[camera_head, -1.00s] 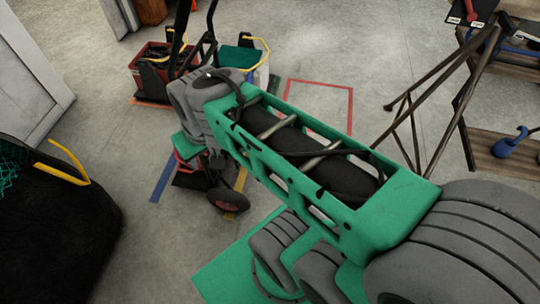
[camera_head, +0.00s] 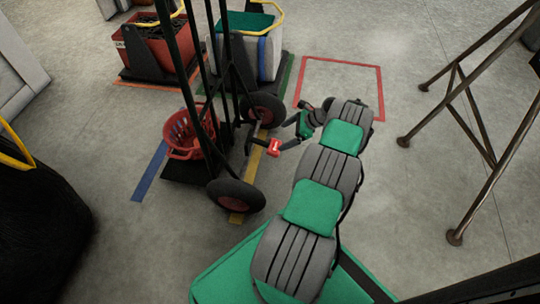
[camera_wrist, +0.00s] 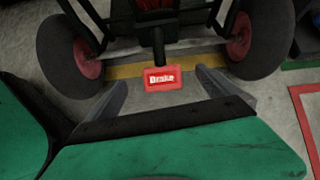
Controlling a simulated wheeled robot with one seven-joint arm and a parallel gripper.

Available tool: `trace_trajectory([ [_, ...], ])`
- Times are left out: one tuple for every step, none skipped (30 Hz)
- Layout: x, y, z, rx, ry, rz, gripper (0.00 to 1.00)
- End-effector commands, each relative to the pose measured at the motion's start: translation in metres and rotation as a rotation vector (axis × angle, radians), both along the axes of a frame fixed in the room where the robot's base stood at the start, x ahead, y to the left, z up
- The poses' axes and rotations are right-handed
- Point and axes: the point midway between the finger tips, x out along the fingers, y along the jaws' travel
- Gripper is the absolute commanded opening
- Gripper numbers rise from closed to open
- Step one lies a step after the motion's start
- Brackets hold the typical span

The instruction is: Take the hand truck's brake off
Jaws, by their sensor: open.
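The hand truck (camera_head: 233,75) stands upright in the middle of the head view, with black rails and two wheels with red hubs. A red brake pedal (camera_head: 273,147) sticks out from its axle, low between the wheels. In the wrist view the pedal (camera_wrist: 163,78) reads "Brake" and sits at the end of a black stem. My gripper (camera_head: 296,134) is just right of the pedal in the head view. In the wrist view my open gripper (camera_wrist: 162,85) has one finger on each side of the pedal, with space between.
A red basket (camera_head: 183,138) sits on the hand truck's toe plate. Red and white bins (camera_head: 262,52) stand behind it. A black sack-like container (camera_head: 38,215) is at left and a brown metal trestle (camera_head: 478,105) at right. The red-taped floor square (camera_head: 341,84) is empty.

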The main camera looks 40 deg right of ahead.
Motion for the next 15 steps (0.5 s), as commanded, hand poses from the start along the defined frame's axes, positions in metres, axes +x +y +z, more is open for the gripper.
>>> trace_trajectory([
  [-0.009, -0.006, -0.025, 0.03, 0.001, -0.041, 0.99],
  [-0.012, -0.007, -0.029, 0.045, 0.003, -0.058, 0.99],
  [-0.014, -0.008, -0.033, 0.057, 0.003, -0.073, 0.99],
  [-0.015, -0.009, -0.035, 0.063, 0.004, -0.082, 0.99],
  [-0.016, -0.008, -0.036, 0.066, 0.006, -0.085, 0.99],
  [-0.015, -0.007, -0.038, 0.068, 0.005, -0.088, 0.99],
  [-0.013, -0.006, -0.04, 0.069, 0.006, -0.088, 0.99],
  [-0.011, -0.004, -0.043, 0.069, 0.006, -0.088, 0.99],
  [-0.008, -0.002, -0.048, 0.069, 0.007, -0.087, 0.99],
  [-0.006, 0.0, -0.052, 0.069, 0.008, -0.088, 0.99],
  [-0.003, 0.002, -0.057, 0.068, 0.007, -0.088, 0.99],
  [0.002, 0.005, -0.063, 0.068, 0.007, -0.089, 0.99],
  [0.005, 0.008, -0.067, 0.067, 0.006, -0.088, 0.99],
  [0.009, 0.011, -0.071, 0.067, 0.007, -0.087, 0.99],
  [0.013, 0.014, -0.077, 0.067, 0.007, -0.087, 0.99],
])
